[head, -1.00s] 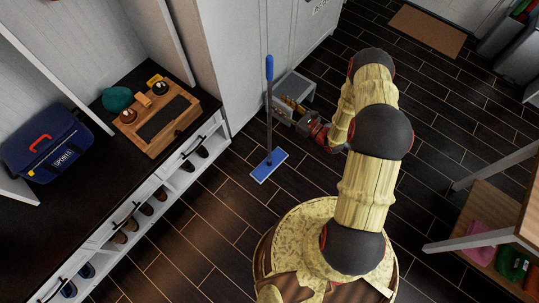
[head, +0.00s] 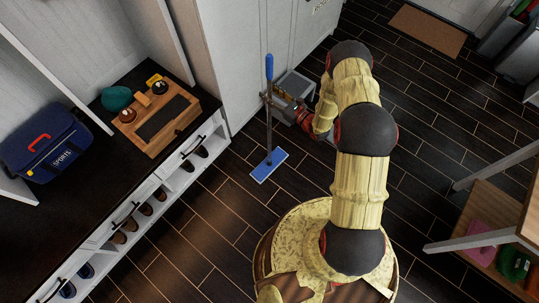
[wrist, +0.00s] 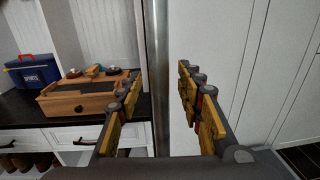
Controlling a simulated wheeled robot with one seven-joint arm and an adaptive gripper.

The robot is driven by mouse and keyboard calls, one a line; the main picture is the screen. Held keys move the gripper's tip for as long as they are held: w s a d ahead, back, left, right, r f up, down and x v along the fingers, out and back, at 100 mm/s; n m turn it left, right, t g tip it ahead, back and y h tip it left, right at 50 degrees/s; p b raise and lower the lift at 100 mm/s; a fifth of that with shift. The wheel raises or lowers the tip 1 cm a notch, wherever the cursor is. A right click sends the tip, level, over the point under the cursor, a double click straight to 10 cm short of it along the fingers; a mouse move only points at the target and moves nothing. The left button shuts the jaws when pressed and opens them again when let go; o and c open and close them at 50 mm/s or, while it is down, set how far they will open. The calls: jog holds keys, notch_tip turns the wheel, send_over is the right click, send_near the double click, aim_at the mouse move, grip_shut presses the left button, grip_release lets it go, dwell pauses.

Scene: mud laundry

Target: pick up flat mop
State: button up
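The flat mop (head: 268,120) stands upright on the dark floor, with a blue grip at the top, a grey pole and a flat blue head (head: 269,165). My gripper (head: 270,99) is at the upper part of the pole, below the blue grip. In the wrist view the grey mop pole (wrist: 158,75) runs vertically between the two yellow-padded fingers of my gripper (wrist: 160,110). The fingers are spread, with gaps showing between them and the pole.
A bench with a black top (head: 60,215) and shoe cubbies is at the left, holding a wooden box (head: 165,122) and a blue sports bag (head: 48,143). White cabinet doors (head: 250,50) stand behind the mop. A grey bin (head: 294,83) is beside my gripper. Open floor lies around the mop head.

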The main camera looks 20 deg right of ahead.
jog(key=shift+c, duration=1.2)
grip_shut()
